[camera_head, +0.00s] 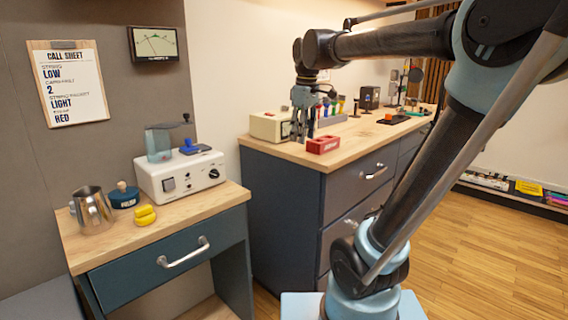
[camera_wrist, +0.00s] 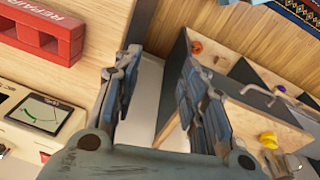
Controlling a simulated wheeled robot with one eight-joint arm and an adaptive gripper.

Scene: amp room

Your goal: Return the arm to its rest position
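My arm reaches from the right of the head view across to the wooden-topped dark cabinet (camera_head: 262,152). My gripper (camera_head: 301,138) hangs fingers down near that cabinet's front left, just left of the red tray (camera_head: 323,145). In the wrist view my gripper (camera_wrist: 160,58) has its two fingers apart with nothing between them. The red tray with white lettering (camera_wrist: 42,30) lies at the upper left there, clear of the fingers. I cannot tell the exact height of the fingertips above the top.
A beige meter box (camera_head: 268,126) stands close behind my gripper. Several small tools and devices line the cabinet's back. The lower table (camera_head: 110,245) at left holds a metal jug (camera_head: 92,211), a yellow object (camera_head: 145,215) and a white device (camera_head: 180,180). Floor (camera_head: 490,250) is open at right.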

